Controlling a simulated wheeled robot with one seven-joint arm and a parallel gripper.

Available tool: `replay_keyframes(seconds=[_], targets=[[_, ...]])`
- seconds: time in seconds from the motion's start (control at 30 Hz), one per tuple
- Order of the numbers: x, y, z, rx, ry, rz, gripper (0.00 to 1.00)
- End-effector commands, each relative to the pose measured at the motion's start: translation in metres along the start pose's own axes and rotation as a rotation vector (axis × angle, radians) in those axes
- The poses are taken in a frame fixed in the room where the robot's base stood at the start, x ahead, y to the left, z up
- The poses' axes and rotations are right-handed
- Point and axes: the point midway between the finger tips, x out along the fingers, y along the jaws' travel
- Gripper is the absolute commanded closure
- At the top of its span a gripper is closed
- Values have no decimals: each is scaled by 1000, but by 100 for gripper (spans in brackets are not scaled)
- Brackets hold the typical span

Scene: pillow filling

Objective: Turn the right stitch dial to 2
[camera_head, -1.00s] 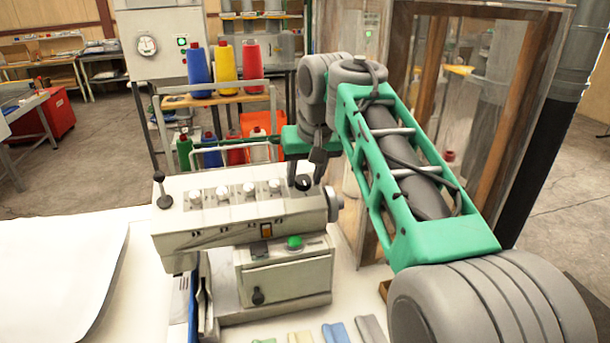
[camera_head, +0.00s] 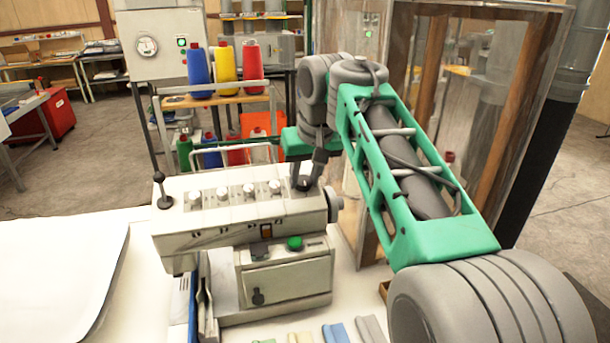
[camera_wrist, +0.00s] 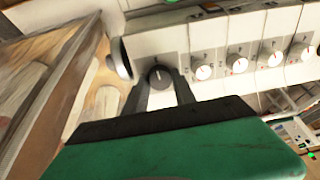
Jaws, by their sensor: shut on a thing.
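The sewing machine (camera_head: 245,240) is a pale, boxy unit on the white table. A dark round dial (camera_wrist: 160,77) sits at the right end of its top row in the head view, which is the left end in the wrist view. My gripper (camera_head: 304,184) points down at that end, and its fingers hide most of the dial in the head view. In the wrist view my gripper (camera_wrist: 163,84) has one dark finger on each side of the dial and is shut on it. A faint light mark shows on the dial, but its number cannot be read.
Several white dials (camera_head: 248,190) stand in line beside the dark one. A grey handwheel (camera_head: 333,204) projects from the machine's right end, close to my gripper. A green button (camera_head: 294,243) is on the front. A wood-framed clear panel (camera_head: 395,120) stands behind my arm.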

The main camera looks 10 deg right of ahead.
Motion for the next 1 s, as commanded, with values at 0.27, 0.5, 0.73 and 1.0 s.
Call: replay_keyframes(seconds=[0.27,0.5,0.73,1.0], targets=[[0,0,0,-185,-10,-8,100],[0,0,0,-409,-20,-18,100],[1,0,-1,-628,-30,-28,100],[2,-1,-1,-883,-43,-39,100]])
